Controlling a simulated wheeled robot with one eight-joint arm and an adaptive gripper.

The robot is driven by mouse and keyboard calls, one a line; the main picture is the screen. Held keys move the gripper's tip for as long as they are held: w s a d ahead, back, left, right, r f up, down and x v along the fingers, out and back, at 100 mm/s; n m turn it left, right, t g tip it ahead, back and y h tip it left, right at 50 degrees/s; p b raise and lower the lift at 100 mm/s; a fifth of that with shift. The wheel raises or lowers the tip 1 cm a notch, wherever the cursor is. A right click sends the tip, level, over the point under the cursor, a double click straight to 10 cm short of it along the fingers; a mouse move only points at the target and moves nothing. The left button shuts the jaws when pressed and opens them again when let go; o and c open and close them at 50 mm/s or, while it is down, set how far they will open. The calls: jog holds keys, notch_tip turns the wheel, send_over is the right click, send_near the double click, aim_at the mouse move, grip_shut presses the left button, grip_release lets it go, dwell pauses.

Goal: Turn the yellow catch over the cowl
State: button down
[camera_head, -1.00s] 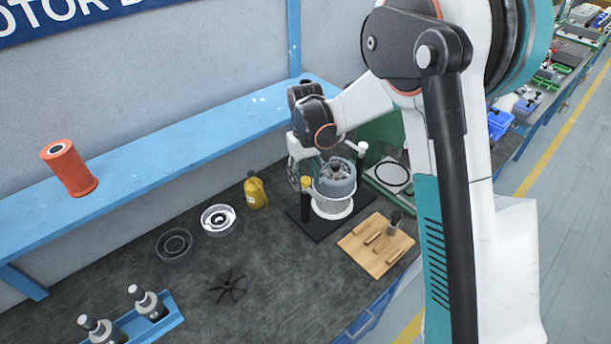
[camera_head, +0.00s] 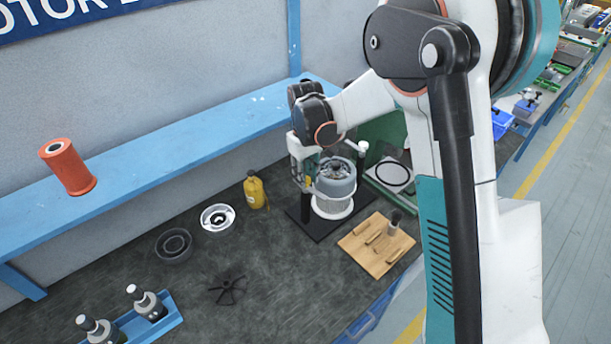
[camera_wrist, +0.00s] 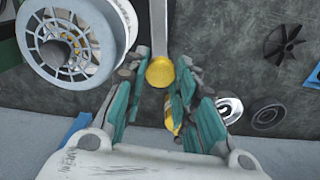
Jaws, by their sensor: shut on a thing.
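The yellow catch (camera_wrist: 160,72) shows in the wrist view as a round yellow knob between my fingertips, with a pale grey bar running up behind it. My gripper (camera_wrist: 162,78) is shut on it. In the head view my gripper (camera_head: 303,172) is at the left side of the blower, and only a little yellow of the catch (camera_head: 308,183) shows. The grey cowl (camera_head: 336,180) is upright on the blower beside my gripper. In the wrist view the round spoked end of the blower (camera_wrist: 62,50) is left of my fingers.
A yellow bottle (camera_head: 254,191) stands close left of the blower's black base (camera_head: 322,226). A wooden block (camera_head: 365,255) with pegs lies in front on the right. A silver ring part (camera_head: 217,218), a dark ring (camera_head: 173,245) and a black fan (camera_head: 227,290) lie left.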

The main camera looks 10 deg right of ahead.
jog(key=n+b, duration=0.1)
jog(key=n, duration=0.7)
jog(key=shift+b, duration=0.4)
jog(key=n, duration=0.3)
jog(key=shift+n+b, duration=0.3)
jog(key=shift+n, duration=2)
jog(key=c, duration=1.3)
grip_release()
